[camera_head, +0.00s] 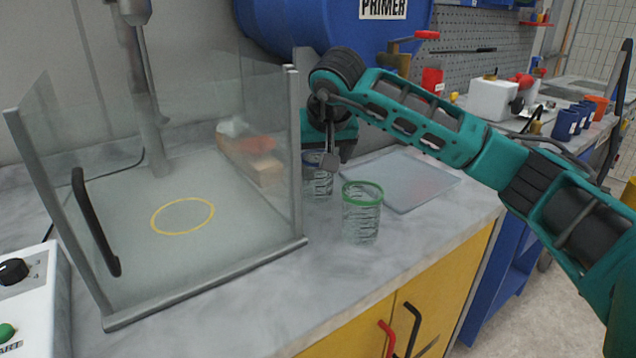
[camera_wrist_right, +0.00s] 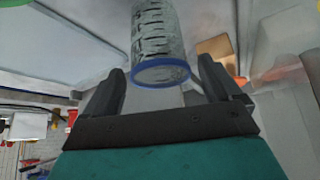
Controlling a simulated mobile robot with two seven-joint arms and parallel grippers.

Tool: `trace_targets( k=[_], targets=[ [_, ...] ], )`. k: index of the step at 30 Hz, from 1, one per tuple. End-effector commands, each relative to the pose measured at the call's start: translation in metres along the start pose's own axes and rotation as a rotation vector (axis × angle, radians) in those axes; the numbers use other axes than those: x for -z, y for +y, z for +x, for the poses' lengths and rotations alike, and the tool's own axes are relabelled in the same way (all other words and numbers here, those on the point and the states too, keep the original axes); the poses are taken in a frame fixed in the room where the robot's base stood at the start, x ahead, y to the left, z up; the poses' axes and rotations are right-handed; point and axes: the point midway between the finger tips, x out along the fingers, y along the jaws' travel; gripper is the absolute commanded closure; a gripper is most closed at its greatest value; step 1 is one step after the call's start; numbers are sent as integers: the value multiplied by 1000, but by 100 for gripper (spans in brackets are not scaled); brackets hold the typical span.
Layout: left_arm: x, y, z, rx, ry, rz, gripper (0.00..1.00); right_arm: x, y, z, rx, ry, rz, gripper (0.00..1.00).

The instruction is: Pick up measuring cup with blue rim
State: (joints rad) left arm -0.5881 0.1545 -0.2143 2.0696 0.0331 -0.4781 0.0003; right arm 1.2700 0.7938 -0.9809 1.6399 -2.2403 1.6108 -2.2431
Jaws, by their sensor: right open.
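The clear measuring cup with a blue rim (camera_head: 319,187) stands upright on the counter, beside the glass enclosure. In the right wrist view its blue rim (camera_wrist_right: 162,75) faces the gripper, between the lines of the two fingers. My right gripper (camera_head: 328,163) is at the cup's upper part and partly hides it in the head view. The wrist view shows the right fingers (camera_wrist_right: 160,67) spread apart, with gaps to the cup on both sides. Whether the fingertips reach past the rim is hard to tell. My left gripper is not in view.
A green-rimmed measuring cup (camera_head: 362,214) stands just in front and to the right. The glass enclosure (camera_head: 296,150) closes off the left side. A flat translucent tray (camera_head: 410,181) lies behind right. A blue primer drum (camera_head: 330,25) is above. The counter's front is clear.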

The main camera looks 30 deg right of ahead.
Motion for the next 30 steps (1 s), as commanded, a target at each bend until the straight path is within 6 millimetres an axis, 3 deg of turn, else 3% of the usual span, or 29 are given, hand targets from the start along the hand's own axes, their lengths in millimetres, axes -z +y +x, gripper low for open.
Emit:
trace_targets(
  k=[3,9,27,30],
  targets=[
    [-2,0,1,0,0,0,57,0,0,13,1,-1,1,9],
    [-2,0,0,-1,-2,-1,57,0,0,14,1,1,0,9],
    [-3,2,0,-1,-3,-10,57,0,0,13,1,1,0,64],
    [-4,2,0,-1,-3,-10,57,0,0,13,1,1,0,64]
  ],
)
